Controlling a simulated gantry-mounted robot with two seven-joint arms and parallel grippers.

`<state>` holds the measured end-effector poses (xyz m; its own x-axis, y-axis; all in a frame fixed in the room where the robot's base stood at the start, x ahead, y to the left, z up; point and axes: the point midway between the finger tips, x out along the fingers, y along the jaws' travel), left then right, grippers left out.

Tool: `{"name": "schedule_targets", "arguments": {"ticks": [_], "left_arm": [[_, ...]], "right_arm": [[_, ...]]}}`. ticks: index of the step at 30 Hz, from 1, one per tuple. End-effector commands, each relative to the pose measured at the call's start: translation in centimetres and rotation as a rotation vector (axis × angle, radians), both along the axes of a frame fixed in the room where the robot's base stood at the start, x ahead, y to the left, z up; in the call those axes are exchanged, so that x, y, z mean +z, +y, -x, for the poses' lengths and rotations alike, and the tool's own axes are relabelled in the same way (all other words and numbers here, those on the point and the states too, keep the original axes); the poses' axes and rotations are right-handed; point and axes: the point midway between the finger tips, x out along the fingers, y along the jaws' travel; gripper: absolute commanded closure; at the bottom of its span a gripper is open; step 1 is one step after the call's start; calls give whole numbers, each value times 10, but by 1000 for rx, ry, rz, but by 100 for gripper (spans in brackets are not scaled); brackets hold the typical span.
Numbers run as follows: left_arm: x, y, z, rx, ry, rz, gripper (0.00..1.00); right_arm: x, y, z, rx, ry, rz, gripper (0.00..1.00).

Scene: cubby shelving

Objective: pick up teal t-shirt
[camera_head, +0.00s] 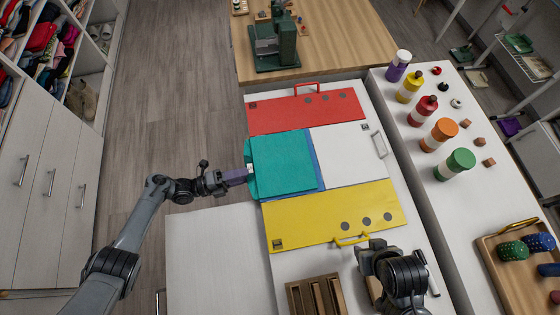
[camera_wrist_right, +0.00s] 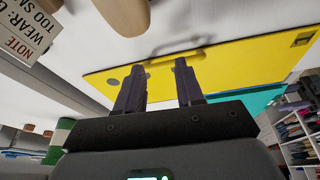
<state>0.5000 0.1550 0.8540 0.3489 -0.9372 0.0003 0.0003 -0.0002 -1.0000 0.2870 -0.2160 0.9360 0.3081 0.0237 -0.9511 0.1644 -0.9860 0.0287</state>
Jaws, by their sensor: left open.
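The teal t-shirt (camera_head: 288,165) lies folded flat on the middle of the folding board, on its blue-edged left part. Its left edge has a small collar-like bulge. It also shows as a teal strip beyond the yellow panel in the right wrist view (camera_wrist_right: 258,100). My left gripper (camera_head: 249,173) is open at the shirt's left edge; I cannot tell whether the fingers touch or straddle the cloth. My right gripper (camera_wrist_right: 157,82) has its two fingers apart with nothing between them. It hangs near the front of the yellow panel, away from the shirt.
The board has a red panel (camera_head: 290,112), a white panel (camera_head: 350,154) and a yellow panel (camera_head: 330,214). Several coloured bottles (camera_head: 455,165) stand on the right counter. A wooden slotted box (camera_head: 317,294) is at the front. A green machine (camera_head: 275,46) stands on the rear table.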

Motion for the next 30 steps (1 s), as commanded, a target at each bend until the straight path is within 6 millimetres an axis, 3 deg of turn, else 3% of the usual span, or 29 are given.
{"name": "schedule_targets", "arguments": {"ticks": [12,21,30], "left_arm": [[0,-10,-4,0,0,-1,56],[0,-10,-3,0,0,0,100],[0,-10,-4,0,0,1,100]], "right_arm": [[1,0,0,-1,1,0,63],[0,-3,1,5,2,12,63],[0,-3,1,5,2,12,63]]}}
